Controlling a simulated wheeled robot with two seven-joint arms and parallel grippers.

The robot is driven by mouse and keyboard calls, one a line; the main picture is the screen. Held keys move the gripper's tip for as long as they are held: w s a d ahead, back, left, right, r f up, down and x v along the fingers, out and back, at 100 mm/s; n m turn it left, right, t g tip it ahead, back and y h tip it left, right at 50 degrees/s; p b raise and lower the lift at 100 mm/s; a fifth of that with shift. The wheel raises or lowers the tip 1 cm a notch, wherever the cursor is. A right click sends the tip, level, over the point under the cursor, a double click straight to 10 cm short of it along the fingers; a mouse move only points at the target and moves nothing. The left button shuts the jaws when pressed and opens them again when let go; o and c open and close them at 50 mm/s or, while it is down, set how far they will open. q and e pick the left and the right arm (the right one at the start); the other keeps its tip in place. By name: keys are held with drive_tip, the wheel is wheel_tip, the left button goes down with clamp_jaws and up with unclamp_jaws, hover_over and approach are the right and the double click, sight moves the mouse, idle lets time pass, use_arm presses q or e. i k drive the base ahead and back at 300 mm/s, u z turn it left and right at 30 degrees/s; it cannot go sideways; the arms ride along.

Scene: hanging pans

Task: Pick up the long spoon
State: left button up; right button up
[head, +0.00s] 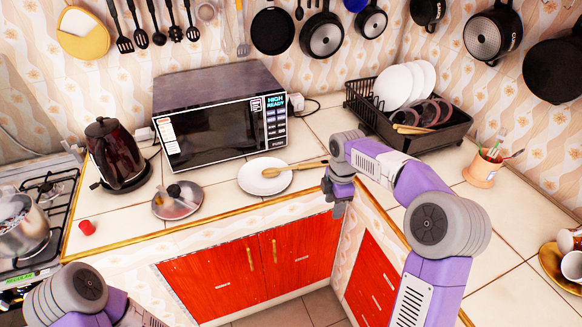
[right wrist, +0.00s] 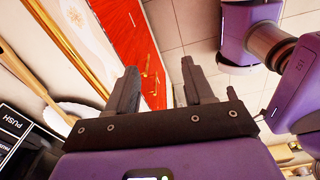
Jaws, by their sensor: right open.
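A long wooden spoon (head: 293,168) lies across a white plate (head: 252,187) on the counter, in front of the microwave. Its bowl end is on the plate and its handle reaches right, past the rim, toward my right gripper. My right gripper (head: 338,208) hangs fingers down by the counter's front edge, just right of and below the handle's end, apart from the spoon. In the right wrist view its two fingers (right wrist: 160,82) stand apart with nothing between them. Only part of my left arm shows at the lower left; its gripper is out of view.
A microwave (head: 220,124) stands behind the plate. A pot lid (head: 178,202) and a dark kettle (head: 116,158) are to its left. A black dish rack (head: 448,130) with plates is at the back right. Red cabinets (head: 300,255) are below the counter. Utensils and pans hang above.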

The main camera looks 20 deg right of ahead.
sight(272, 172)
drive_tip(key=i, duration=0.85)
